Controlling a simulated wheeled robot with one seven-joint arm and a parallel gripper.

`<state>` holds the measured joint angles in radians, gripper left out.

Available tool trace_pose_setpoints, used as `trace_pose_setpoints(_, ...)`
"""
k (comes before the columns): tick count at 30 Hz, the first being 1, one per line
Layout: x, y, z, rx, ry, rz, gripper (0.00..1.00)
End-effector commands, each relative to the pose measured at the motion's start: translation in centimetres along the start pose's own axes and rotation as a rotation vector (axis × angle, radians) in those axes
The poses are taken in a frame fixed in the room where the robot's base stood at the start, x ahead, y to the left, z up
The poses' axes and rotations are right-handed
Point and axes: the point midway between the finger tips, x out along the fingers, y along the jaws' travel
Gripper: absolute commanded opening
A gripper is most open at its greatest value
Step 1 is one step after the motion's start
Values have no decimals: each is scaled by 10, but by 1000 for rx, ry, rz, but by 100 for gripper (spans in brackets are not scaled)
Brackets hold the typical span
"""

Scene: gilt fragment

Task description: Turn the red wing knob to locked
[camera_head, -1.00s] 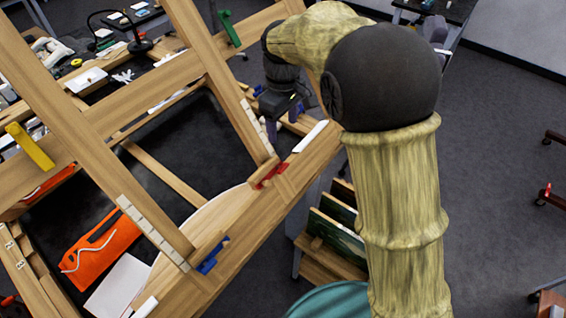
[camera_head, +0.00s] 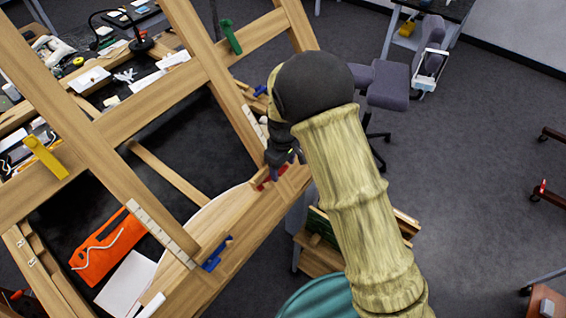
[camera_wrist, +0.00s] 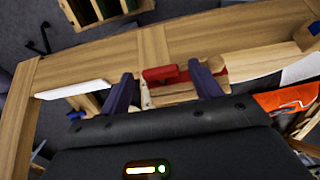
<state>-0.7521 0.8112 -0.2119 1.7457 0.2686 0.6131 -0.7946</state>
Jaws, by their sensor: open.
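The red wing knob (camera_wrist: 165,75) sits on the wooden frame in the wrist view, between and a little beyond my two spread fingers. My gripper (camera_wrist: 165,92) is open and empty, with one dark finger to each side of the knob. I cannot see any finger touching it. In the head view the red knob (camera_head: 272,176) shows only in part, at the lower frame joint. My gripper (camera_head: 285,158) is right above it and hides some of it. Any locked marking is too small to make out.
A blue knob (camera_head: 217,254), a green knob (camera_head: 231,37) and a yellow knob (camera_head: 45,157) sit elsewhere on the wooden frame. An orange pouch (camera_head: 108,247) lies at lower left. A grey chair (camera_head: 387,85) stands behind at right. Floor is open at right.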

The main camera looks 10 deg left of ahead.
Motion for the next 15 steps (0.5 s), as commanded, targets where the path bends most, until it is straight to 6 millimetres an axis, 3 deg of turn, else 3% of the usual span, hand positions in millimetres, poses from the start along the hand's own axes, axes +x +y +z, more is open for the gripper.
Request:
trace_pose_setpoints(9,4,0,0,0,0,0,64)
trace_pose_setpoints(15,3,0,0,0,0,0,24)
